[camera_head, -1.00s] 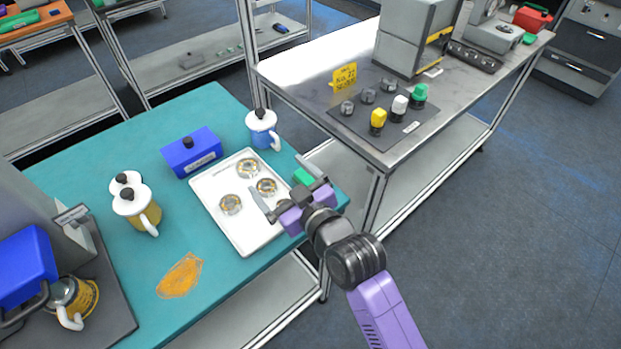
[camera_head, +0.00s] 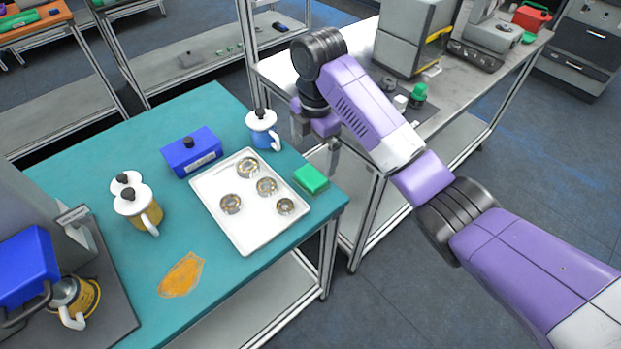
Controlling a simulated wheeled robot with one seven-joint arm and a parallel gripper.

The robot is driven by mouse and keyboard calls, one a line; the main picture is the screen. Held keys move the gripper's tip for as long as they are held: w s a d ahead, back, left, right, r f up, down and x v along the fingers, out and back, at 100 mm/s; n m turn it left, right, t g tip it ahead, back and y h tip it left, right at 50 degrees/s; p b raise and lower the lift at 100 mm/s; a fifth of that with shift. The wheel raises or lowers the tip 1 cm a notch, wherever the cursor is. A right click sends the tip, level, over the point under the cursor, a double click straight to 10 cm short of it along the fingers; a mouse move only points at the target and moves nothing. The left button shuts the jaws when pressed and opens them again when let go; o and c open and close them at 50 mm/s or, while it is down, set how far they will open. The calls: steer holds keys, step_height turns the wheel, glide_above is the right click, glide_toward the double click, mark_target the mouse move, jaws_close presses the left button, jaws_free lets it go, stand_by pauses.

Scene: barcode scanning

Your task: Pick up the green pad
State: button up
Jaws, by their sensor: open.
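The green pad (camera_head: 311,179) lies on the teal table top near its right edge, just right of the white tray.
The white tray (camera_head: 237,218) holds several round metal parts. A blue-and-white mug (camera_head: 263,130) stands behind it, close to my gripper. A blue box (camera_head: 191,153) and a yellow mug (camera_head: 148,213) stand left. An orange patch (camera_head: 180,276) marks the front. A metal bench (camera_head: 290,75) stands behind right.

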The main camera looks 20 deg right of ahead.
mark_target(311, 175)
steer(key=shift+s+d+f+g, duration=0.15)
steer(key=shift+s+d+g, duration=0.05)
steer(key=shift+s+g, duration=0.15)
step_height(311, 175, down, 2)
steer(key=shift+s+a+f+b, duration=0.1)
steer(key=shift+f+b, duration=0.15)
steer(key=shift+b, duration=0.65)
steer(key=shift+a+f+p, duration=0.2)
steer(key=shift+f, duration=0.6)
steer(key=shift+a+f+p, duration=0.15)
steer(key=shift+a+f, duration=0.1)
steer(key=shift+f, duration=0.6)
steer(key=shift+a+f+p, duration=0.2)
steer(key=shift+f, duration=0.6)
steer(key=c, duration=1.4)
steer(key=shift+r, duration=0.1)
steer(key=shift+r, duration=0.55)
step_height(311, 175, up, 19)
steer(key=p, duration=0.5)
steer(key=shift+f, duration=0.15)
